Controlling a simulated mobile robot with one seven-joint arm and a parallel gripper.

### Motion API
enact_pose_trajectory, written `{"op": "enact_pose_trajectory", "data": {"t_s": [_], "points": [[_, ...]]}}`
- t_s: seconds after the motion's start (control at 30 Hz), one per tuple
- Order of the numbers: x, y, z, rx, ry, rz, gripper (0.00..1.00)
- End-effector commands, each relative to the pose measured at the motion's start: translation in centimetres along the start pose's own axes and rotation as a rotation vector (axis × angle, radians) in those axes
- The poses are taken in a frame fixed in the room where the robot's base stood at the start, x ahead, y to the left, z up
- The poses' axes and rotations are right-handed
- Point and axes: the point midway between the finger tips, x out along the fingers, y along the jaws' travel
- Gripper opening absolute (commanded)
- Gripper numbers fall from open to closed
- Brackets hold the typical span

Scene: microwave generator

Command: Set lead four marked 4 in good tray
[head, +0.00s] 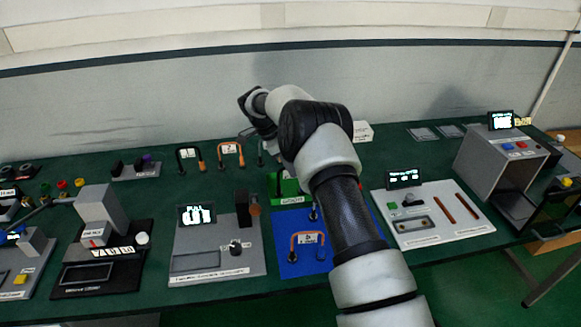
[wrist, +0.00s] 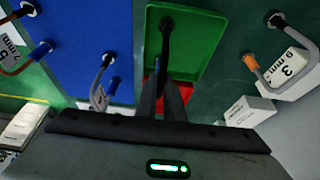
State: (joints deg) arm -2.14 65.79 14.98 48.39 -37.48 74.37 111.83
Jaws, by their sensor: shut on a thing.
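My gripper (wrist: 168,88) is shut on a dark lead (wrist: 166,40), seen almost edge-on in the wrist view. Its number is not readable from here. The lead's dark end overlaps the green tray (wrist: 205,45), but I cannot tell whether it touches the tray floor. My fingertips are hidden in the head view.
A blue tray (head: 282,222) in front holds a lead marked 5 (head: 307,241), plus another lead (wrist: 100,88). A lead marked 3 (wrist: 283,68) stands right of the green tray in the wrist view. Red (wrist: 149,90) shows beside my fingers. Devices crowd both sides.

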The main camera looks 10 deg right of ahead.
Motion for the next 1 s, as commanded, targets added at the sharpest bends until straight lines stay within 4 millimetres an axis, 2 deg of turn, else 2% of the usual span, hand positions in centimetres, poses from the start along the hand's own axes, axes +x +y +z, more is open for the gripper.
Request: {"op": "enact_pose_trajectory", "data": {"t_s": [0.27, 0.3, 0.4, 0.77, 0.87, 1.0], "points": [[0.2, 0.0, 0.1, 0.000, 0.000, -0.002, 0.00], [0.1, 0.0, 0.1, 0.000, -0.001, -0.001, 0.13], [0.1, 0.0, 0.1, 0.000, -0.001, -0.001, 0.27], [-0.4, -0.1, -0.1, 0.000, 0.000, -0.002, 0.27], [-1.6, -0.1, 0.0, 0.000, -0.001, -0.005, 0.27], [-4.5, -0.1, 0.1, 0.000, 0.000, -0.006, 0.27]]}}
